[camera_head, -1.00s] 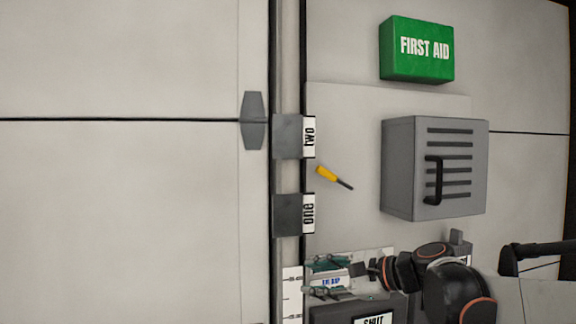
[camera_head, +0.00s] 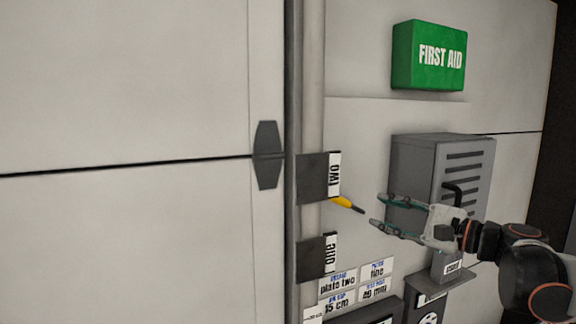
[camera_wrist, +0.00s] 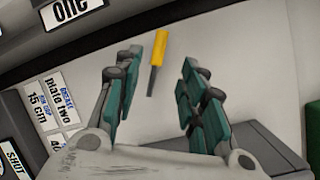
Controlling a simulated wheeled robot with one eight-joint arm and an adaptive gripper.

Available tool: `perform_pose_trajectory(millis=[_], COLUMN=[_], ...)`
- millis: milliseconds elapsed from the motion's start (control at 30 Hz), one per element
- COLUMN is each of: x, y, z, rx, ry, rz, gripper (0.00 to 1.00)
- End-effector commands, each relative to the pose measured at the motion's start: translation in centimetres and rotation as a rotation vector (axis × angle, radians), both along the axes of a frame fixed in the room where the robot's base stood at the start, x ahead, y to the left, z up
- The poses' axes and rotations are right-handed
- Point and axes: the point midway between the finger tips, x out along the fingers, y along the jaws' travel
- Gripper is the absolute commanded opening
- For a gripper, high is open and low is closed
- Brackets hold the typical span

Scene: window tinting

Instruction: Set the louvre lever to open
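A small lever with a yellow grip and a dark tip (camera_head: 346,204) is on the pale wall beside the "two" block, slanting down to the right. In the wrist view the lever (camera_wrist: 158,60) appears beyond and between the two fingers, its yellow end up. My gripper (camera_head: 379,212) is open and empty, with its teal-padded fingers pointing left toward the lever and apart from it. The wrist view also shows my gripper (camera_wrist: 160,68) with spread fingers. I see no "open" mark at the lever, and I cannot tell for sure that it is the louvre lever.
A grey slatted box (camera_head: 412,168) with a black handle (camera_head: 452,192) is behind my gripper. A green first aid box (camera_head: 429,55) is above. Dark blocks marked "two" (camera_head: 313,178) and "one" (camera_head: 310,258) are left. Label cards (camera_head: 357,283) and a dark panel are below.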

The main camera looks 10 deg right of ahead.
Motion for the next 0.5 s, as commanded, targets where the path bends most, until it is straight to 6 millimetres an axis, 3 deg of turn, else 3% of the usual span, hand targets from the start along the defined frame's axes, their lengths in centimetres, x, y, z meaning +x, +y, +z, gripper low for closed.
perform_pose_trajectory(millis=[167, 500], x=[1.4, 6.5], y=[1.2, 5.6], z=[0.0, 0.1], rx=[0.0, 0.001], ry=[-0.001, 0.0], rz=[0.003, 0.004], gripper=[0.37, 0.37])
